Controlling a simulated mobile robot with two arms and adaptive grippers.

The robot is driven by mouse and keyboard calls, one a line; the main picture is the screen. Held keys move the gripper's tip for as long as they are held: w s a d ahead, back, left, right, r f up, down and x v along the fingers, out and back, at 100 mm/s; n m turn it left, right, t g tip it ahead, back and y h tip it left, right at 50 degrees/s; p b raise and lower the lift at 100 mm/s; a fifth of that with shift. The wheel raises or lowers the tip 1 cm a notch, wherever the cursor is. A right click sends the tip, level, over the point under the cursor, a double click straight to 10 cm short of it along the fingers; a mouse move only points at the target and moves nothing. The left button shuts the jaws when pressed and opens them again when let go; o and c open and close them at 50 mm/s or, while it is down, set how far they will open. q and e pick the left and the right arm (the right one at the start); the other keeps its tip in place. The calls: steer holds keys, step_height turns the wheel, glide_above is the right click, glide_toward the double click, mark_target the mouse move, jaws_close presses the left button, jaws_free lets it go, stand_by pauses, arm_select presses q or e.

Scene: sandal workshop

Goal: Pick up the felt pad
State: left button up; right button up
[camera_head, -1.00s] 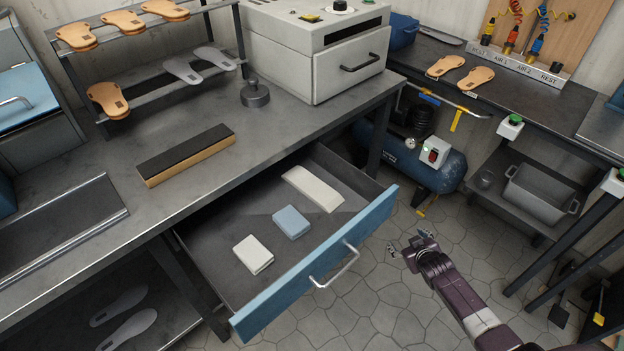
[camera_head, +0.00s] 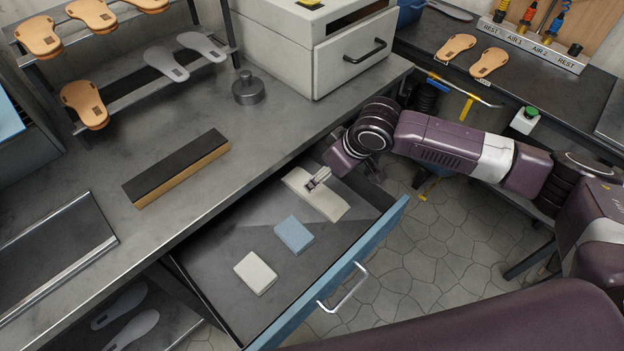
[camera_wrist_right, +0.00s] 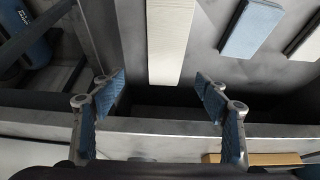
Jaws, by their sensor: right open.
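A long off-white pad (camera_head: 322,201), apparently the felt pad, lies flat at the back right of the open drawer (camera_head: 372,256). It also shows at the top middle of the wrist view (camera_wrist_right: 170,45). My right gripper (camera_head: 318,179) is over the pad's far end in the head view. In the wrist view the right gripper (camera_wrist_right: 160,85) is open and empty, with its blue-padded fingers wide apart. The pad's near end lies between their lines but beyond the tips, and I see no contact. My left gripper is not in view.
A blue block (camera_head: 294,234) and a white block (camera_head: 256,273) lie in the drawer beside the pad. The bench edge (camera_head: 215,226) runs along the drawer's back. On the bench are a sanding bar (camera_head: 176,168), a dark weight (camera_head: 248,88) and a grey cabinet (camera_head: 350,60).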

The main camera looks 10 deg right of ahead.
mark_target(315, 192)
steer(key=f, duration=0.2)
steer(key=shift+s+a+f+g, duration=0.3)
steer(key=shift+s, duration=0.05)
steer(key=shift+w+a+f, duration=0.1)
steer(key=shift+f, duration=0.25)
steer(key=p+x, duration=0.1)
steer(key=x, duration=0.2)
steer(key=shift+f, duration=0.35)
steer(key=shift+w+a+f, duration=0.15)
steer(key=shift+w+f, duration=0.1)
steer(key=shift+f, duration=0.3)
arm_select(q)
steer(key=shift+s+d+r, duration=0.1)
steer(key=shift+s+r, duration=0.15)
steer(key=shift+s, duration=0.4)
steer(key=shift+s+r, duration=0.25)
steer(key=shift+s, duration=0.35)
arm_select(e)
steer(key=c, duration=1.2)
steer(key=shift+r, duration=0.1)
steer(key=shift+c, duration=0.2)
